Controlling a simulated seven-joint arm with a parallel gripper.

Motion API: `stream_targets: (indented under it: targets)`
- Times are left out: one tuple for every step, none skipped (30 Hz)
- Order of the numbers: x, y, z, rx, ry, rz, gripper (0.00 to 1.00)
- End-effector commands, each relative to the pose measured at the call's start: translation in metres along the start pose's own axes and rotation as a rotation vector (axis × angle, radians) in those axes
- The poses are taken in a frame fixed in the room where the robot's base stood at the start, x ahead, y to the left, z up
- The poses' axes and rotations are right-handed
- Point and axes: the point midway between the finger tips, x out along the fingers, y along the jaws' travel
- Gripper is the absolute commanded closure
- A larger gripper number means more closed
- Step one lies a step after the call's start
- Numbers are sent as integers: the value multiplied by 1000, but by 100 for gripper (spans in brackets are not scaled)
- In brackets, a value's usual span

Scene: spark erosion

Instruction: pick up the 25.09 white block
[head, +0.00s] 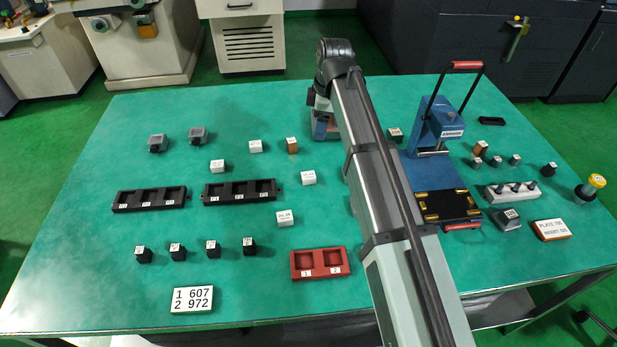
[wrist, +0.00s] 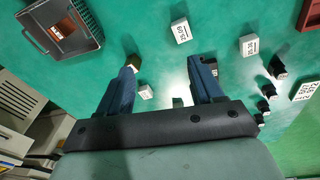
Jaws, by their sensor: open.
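The white block marked 25.09 (wrist: 180,30) stands on the green table in the wrist view, beyond my right-hand fingertip and a little to the right of the gap between the fingers. The matching white block (head: 308,178) in the head view stands just left of my arm; its label is too small to read surely there. My gripper (wrist: 165,66) is open and empty, its two dark blue fingers wide apart above the table. It touches no block. In the head view I cannot make out the fingers.
Another labelled white block (wrist: 249,45) stands to the right, nearer the red two-pocket tray (head: 320,263). A brown block (wrist: 133,62) and a small white block (wrist: 145,92) show near the left finger. Black trays (head: 150,199) lie left; a blue press (head: 437,130) stands right.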

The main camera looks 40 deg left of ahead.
Motion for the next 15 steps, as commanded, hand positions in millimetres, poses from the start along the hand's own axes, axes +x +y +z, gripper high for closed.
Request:
stream_targets:
  targets:
    - [8,-12,-8,-73,-31,-27,34]
    - [12,-16,-11,-111,-47,-40,34]
    - [15,-22,-15,-155,-65,-56,34]
    - [18,-25,-16,-182,-76,-66,34]
    - [19,-28,-18,-205,-86,-75,34]
    - [22,-31,-20,-230,-95,-85,34]
    - [23,-33,-21,-243,-100,-90,34]
    - [25,-34,-21,-254,-105,-94,34]
    - [28,-35,-22,-263,-108,-98,34]
    - [30,-36,-21,-267,-110,-100,34]
    - [33,-37,-21,-269,-111,-101,34]
    - [38,-37,-20,-269,-111,-102,34]
    - [42,-38,-20,-269,-111,-102,34]
    - [46,-38,-19,-268,-110,-101,34]
    - [53,-38,-18,-268,-110,-101,34]
